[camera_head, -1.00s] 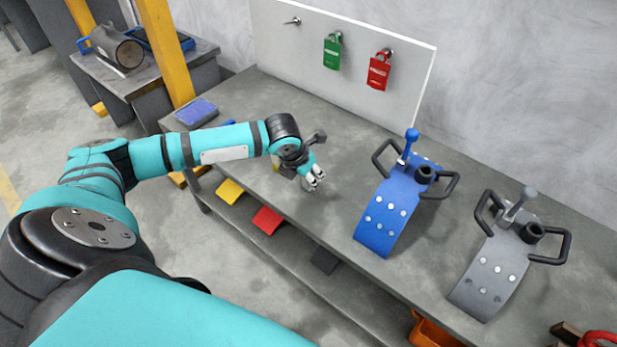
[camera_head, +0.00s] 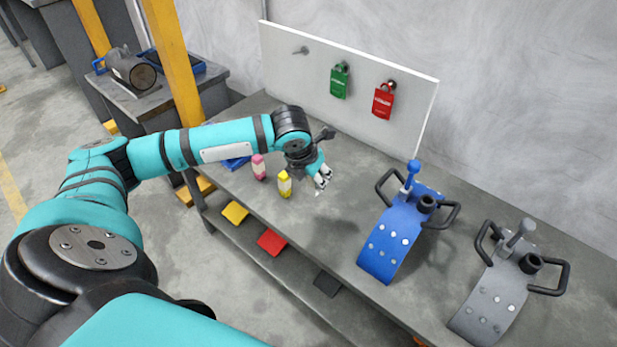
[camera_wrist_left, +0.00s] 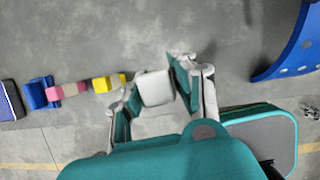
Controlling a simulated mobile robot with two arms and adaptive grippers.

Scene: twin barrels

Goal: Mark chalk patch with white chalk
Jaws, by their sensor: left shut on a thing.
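My left gripper (camera_head: 322,180) is above the grey bench, left of the blue curved plate. In the left wrist view the gripper (camera_wrist_left: 155,88) is shut on a pale block, the white chalk (camera_wrist_left: 154,90). In the head view only a small pale tip shows below the fingers. A yellow-banded chalk (camera_head: 284,184) and a pink-banded chalk (camera_head: 258,167) stand on the bench to the left of the gripper. A blue object (camera_wrist_left: 38,93) lies beyond them in the wrist view. I cannot make out a chalk patch. My right gripper is not in view.
The blue curved plate (camera_head: 387,243) and a grey one (camera_head: 488,300) stand on the bench (camera_head: 335,225) to the right. A white board (camera_head: 300,75) with green (camera_head: 340,82) and red (camera_head: 383,101) padlocks stands behind. Bench between gripper and blue plate is clear.

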